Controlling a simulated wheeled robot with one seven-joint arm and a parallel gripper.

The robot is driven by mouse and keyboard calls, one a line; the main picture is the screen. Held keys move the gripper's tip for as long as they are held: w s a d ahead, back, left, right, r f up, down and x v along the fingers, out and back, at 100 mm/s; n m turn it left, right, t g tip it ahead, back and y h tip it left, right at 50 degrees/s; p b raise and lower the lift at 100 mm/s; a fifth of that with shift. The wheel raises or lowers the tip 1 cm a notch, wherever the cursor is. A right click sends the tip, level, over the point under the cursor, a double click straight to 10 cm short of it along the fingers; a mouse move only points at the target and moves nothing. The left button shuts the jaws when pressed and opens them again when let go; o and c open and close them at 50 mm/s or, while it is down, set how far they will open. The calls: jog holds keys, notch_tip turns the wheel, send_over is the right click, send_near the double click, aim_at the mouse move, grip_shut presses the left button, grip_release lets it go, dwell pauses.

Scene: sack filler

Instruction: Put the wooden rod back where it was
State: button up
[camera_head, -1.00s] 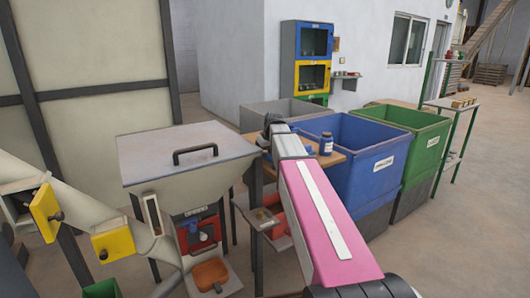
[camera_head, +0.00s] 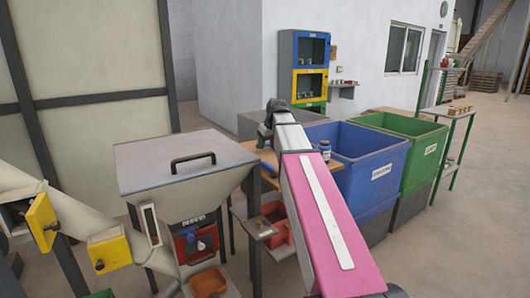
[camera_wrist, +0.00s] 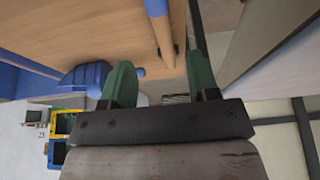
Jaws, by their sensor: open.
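In the wrist view, the wooden rod (camera_wrist: 164,38) is a thin, light wooden stick. It lies along the wooden tabletop (camera_wrist: 105,28), with a blue part (camera_wrist: 157,8) at its top end in the picture. My gripper (camera_wrist: 160,62) has two green fingers set wide apart, and its jaws are open. The rod's lower end reaches into the space between the fingertips; I see no finger closed on it. In the head view my pink arm runs out to the small wooden table (camera_head: 270,160). The fingers and the rod are hidden there.
A blue piece (camera_wrist: 86,78) sits close beside the left finger. A blue bottle (camera_head: 325,150) stands on the table beside my arm. A blue bin (camera_head: 365,150) and a green bin (camera_head: 425,140) stand to the right, a hopper (camera_head: 180,165) to the left.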

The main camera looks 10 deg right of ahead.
jog(key=v, duration=0.3)
